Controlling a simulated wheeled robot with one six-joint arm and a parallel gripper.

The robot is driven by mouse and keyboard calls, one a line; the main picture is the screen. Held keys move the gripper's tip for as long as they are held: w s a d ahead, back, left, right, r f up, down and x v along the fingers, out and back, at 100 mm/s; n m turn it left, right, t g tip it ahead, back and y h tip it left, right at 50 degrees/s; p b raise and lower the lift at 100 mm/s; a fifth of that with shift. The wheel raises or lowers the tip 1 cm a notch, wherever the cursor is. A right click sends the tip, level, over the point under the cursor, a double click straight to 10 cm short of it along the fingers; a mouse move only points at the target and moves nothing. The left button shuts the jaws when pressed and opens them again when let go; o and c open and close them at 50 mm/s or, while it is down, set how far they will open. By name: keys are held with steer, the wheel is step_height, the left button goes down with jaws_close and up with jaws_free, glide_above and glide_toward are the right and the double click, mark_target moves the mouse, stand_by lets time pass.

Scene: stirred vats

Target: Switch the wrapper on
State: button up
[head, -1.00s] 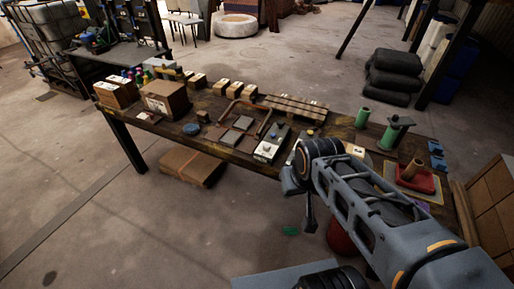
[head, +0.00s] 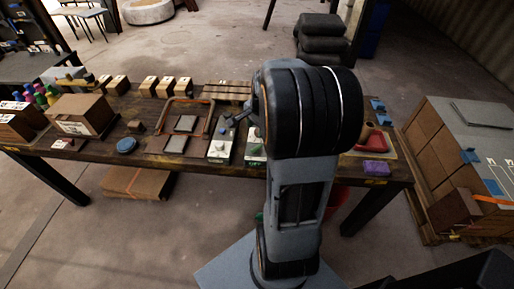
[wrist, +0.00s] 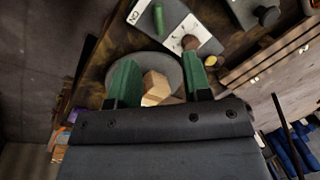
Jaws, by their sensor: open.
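My gripper (wrist: 159,60) shows in the wrist view as two green fingers, spread apart with nothing held between them. Beyond them lies a round grey disc (wrist: 168,62) with a light wooden block (wrist: 155,86) on it. Small lettering, seen upside down, is near the post. This looks like the wrapper, but I cannot read its switch state. In the head view my arm hides this area.
A red tray (head: 372,142) is right of my arm. Large brown boxes (head: 430,170) stand right of the bench.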

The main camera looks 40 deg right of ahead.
mark_target(257, 147)
steer(key=shift+m, duration=0.7)
steer(key=w+f, duration=0.1)
steer(key=f, duration=0.3)
steer(key=d+f, duration=0.1)
steer(key=f, duration=0.4)
steer(key=w+d+f, duration=0.1)
steer(key=f, duration=0.4)
steer(key=shift+w+f+b, duration=0.25)
steer(key=shift+w+b, duration=0.1)
steer(key=shift+c, duration=0.2)
jaws_close()
